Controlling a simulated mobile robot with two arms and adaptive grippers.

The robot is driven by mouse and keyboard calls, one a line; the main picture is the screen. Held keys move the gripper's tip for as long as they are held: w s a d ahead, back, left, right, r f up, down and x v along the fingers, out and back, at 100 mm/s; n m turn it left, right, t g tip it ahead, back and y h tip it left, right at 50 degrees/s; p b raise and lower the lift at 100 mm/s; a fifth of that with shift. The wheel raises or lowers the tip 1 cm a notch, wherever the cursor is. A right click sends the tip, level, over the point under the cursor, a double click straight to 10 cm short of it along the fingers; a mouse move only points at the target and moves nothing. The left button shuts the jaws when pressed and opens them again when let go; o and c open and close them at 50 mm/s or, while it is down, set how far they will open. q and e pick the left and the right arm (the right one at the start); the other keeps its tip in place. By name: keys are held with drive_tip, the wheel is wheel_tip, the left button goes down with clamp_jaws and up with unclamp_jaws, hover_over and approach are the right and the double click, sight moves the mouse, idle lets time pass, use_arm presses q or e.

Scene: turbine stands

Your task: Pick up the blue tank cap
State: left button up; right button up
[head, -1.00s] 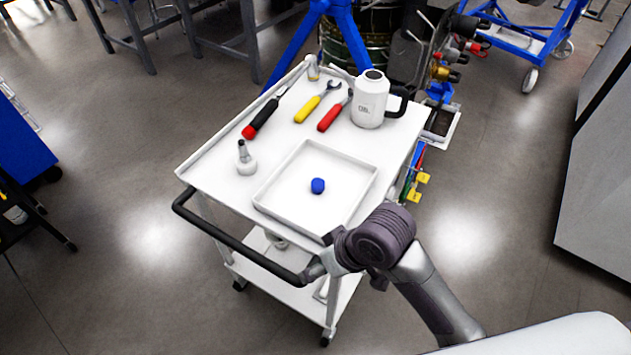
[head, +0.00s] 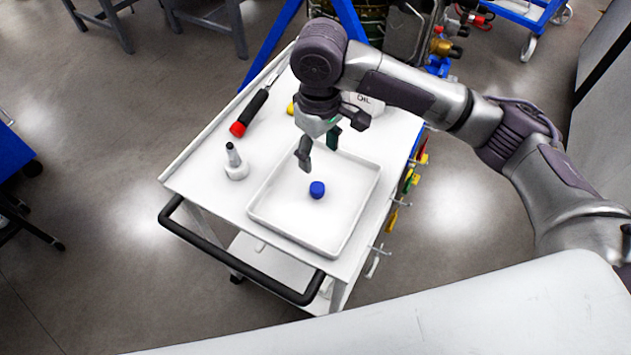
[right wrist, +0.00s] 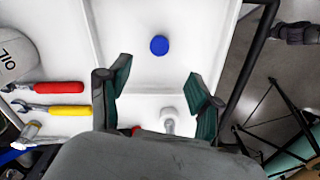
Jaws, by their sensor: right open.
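The blue tank cap (head: 317,190) lies in a shallow white tray (head: 262,214) on the cart. It also shows in the right wrist view (right wrist: 159,45), beyond my fingertips and roughly midway between them. My right gripper (head: 319,152) is above the tray, a little behind the cap in the head view, with fingers pointing down. In the right wrist view its two green-padded fingers (right wrist: 158,88) are spread wide with nothing between them. The gripper does not touch the cap. My left gripper is not in view.
A white oil jug (right wrist: 16,55), a red-handled tool (right wrist: 62,86) and a yellow wrench (right wrist: 66,112) lie beside the tray on the cart. A small white bottle (head: 235,163) and a red-and-black screwdriver (head: 249,112) are left of it. The cart's black handle (head: 240,254) is in front.

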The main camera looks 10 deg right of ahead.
hover_over(318, 187)
drive_tip(key=f, duration=0.6)
drive_tip(key=shift+s+f, duration=0.2)
drive_tip(key=shift+f, duration=1)
drive_tip(key=f, duration=0.2)
drive_tip(key=f+p, duration=0.1)
drive_tip(key=f, duration=0.1)
drive_tip(key=shift+w+f, duration=0.2)
drive_tip(key=shift+f, duration=0.1)
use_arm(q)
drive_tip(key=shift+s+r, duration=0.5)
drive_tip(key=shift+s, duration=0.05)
use_arm(e)
drive_tip(key=c, duration=0.9)
